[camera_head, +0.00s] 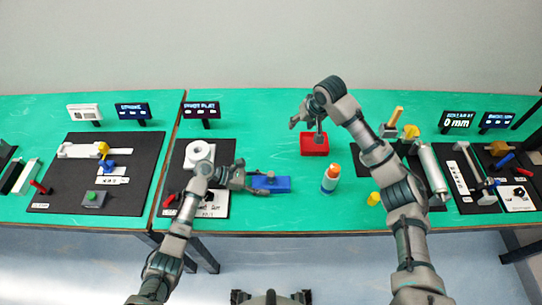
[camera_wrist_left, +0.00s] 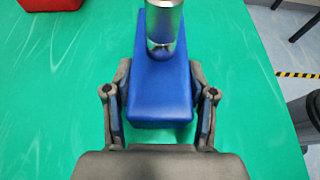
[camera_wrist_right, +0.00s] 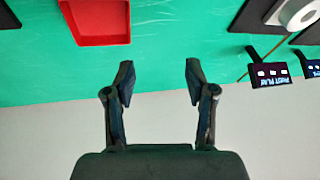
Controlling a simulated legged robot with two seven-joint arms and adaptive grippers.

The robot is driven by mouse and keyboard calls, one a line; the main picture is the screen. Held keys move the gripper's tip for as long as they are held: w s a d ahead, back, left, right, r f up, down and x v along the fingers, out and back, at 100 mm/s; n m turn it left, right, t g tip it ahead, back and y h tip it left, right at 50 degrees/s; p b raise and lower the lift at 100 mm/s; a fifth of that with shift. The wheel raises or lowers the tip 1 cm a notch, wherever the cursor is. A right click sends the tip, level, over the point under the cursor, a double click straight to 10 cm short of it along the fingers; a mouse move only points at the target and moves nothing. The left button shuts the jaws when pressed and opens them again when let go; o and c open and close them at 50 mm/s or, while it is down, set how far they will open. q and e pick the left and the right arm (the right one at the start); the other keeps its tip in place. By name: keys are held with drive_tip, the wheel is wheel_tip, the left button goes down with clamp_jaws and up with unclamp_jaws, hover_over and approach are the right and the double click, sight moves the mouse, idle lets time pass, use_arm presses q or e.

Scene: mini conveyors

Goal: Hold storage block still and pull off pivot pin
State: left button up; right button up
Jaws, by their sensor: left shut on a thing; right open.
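The storage block (camera_head: 280,184) is blue and lies flat on the green table in the head view. It also fills the middle of the left wrist view (camera_wrist_left: 160,95). The pivot pin (camera_wrist_left: 164,22) is a silver cylinder standing up from the block in the left wrist view; its upper part is cut off by the frame edge. In the head view the pin is tiny. My left gripper (camera_wrist_left: 160,82) is shut on the block, one finger on each side. My right gripper (camera_wrist_right: 157,78) is open and empty, held above the table's back, beside the red tray (camera_wrist_right: 100,22).
The red tray (camera_head: 314,150) sits behind and right of the block. An orange-capped bottle (camera_head: 330,179) stands right of the block. A black station mat (camera_head: 222,150) with a white ring (camera_head: 198,152) lies to the left.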

use_arm(q)
drive_tip(key=shift+f, duration=0.2)
use_arm(e)
drive_tip(key=s+a+g+h, duration=0.1)
drive_tip(key=s+a+g, duration=0.1)
drive_tip(key=s+a, duration=0.45)
use_arm(q)
drive_tip(key=shift+a, duration=0.1)
use_arm(e)
drive_tip(key=n+g+h, duration=0.1)
drive_tip(key=h, duration=0.1)
hover_over(271, 173)
drive_tip(key=shift+w+f, duration=0.2)
drive_tip(key=shift+f, duration=0.55)
drive_tip(key=shift+s+f+g, duration=0.25)
drive_tip(key=shift+f+g, duration=0.05)
wheel_tip(271, 173, down, 12)
drive_tip(key=shift+r, duration=0.25)
use_arm(q)
drive_tip(key=shift+r, duration=0.1)
use_arm(e)
clamp_jaws()
drive_tip(key=shift+r, duration=3.1)
